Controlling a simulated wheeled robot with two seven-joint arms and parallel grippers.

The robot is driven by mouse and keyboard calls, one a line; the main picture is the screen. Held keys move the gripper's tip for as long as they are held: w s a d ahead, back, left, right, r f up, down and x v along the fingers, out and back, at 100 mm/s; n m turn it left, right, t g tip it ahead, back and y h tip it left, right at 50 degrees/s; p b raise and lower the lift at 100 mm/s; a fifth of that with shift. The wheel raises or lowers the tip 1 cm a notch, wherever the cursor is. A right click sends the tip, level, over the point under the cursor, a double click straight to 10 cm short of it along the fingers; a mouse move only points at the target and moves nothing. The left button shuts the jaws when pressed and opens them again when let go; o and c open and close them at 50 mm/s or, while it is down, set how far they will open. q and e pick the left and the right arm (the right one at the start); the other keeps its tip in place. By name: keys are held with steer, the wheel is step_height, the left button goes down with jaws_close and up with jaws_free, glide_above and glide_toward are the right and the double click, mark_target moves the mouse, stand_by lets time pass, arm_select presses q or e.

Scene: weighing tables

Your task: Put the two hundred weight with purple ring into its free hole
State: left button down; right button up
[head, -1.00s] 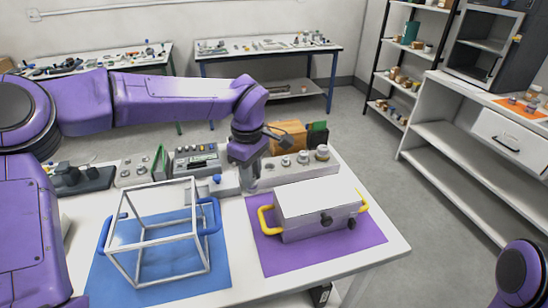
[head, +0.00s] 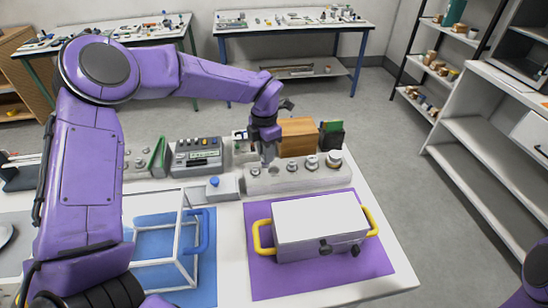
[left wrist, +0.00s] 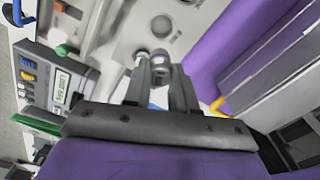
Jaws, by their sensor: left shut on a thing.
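My left gripper (head: 268,158) is shut on a small metal weight, which shows between its fingers in the left wrist view (left wrist: 160,66). Whether the weight touches the block cannot be told. Several other metal weights (head: 312,163) stand in the block to the right of the gripper. My right gripper is out of view; only part of my right arm shows at the lower right edge.
A white box with yellow handles (head: 318,230) sits on a purple mat (head: 262,286) in front of the block. A scale with a display (head: 197,156) and a blue-button box (head: 216,188) stand left. A wooden box (head: 298,137) is behind. A white wire frame (head: 180,226) stands front left.

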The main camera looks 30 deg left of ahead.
arm_select(q)
steer(key=f, duration=0.1)
steer(key=w+f, duration=0.1)
steer(key=f, duration=0.1)
steer(key=w+d+f+p, duration=0.1)
steer(key=f, duration=0.1)
steer(key=shift+w+d+f, duration=0.1)
steer(key=shift+w+f, duration=0.05)
steer(key=shift+f, duration=0.1)
steer(key=shift+w+f, duration=0.15)
steer(key=shift+f, duration=0.25)
steer(key=c, duration=0.9)
jaws_free()
steer(key=shift+r, duration=0.1)
step_height(320, 180, up, 12)
steer(key=shift+b, duration=0.95)
